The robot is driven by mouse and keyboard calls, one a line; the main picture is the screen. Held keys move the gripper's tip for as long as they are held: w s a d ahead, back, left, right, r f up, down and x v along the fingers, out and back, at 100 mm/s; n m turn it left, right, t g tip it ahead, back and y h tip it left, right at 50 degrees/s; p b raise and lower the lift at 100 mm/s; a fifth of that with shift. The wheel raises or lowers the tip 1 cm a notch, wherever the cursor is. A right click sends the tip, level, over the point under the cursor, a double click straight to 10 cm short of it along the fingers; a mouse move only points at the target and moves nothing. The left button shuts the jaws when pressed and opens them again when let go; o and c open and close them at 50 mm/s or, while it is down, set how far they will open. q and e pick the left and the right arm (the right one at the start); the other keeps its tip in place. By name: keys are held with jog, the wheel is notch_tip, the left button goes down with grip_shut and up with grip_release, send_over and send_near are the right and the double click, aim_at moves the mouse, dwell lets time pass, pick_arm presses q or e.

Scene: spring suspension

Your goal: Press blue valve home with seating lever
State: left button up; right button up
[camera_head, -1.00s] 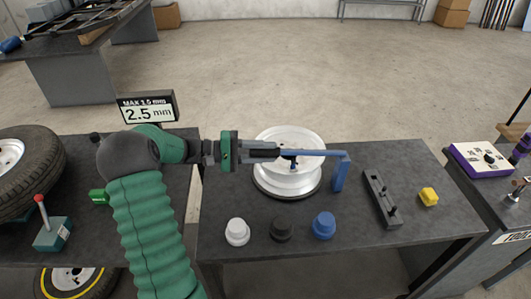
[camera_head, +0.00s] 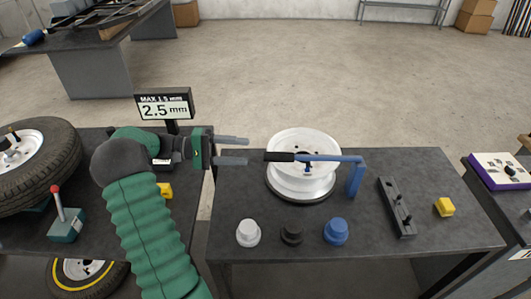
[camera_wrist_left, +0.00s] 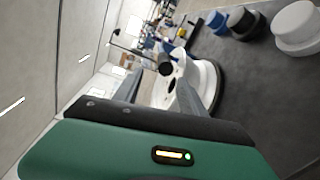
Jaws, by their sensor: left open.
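The seating lever (camera_head: 325,158) is a blue bar with a black handle at its left end, carried by a blue post on the right. It lies nearly level across the white wheel rim (camera_head: 303,185). A small dark blue piece shows under the bar at the rim; I cannot tell how deep the valve sits. My left gripper (camera_head: 232,151) is open and empty, just left of the handle and apart from it. In the left wrist view the dark handle end (camera_wrist_left: 165,68) shows beyond the fingers, in front of the rim. My right gripper is not in view.
White (camera_head: 248,233), black (camera_head: 292,233) and blue (camera_head: 336,231) caps stand along the front of the table. A sign (camera_head: 164,105) reads 2.5 mm. A tyre (camera_head: 38,165) lies at left.

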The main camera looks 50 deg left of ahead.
pick_arm(q)
jog(key=v, duration=0.5)
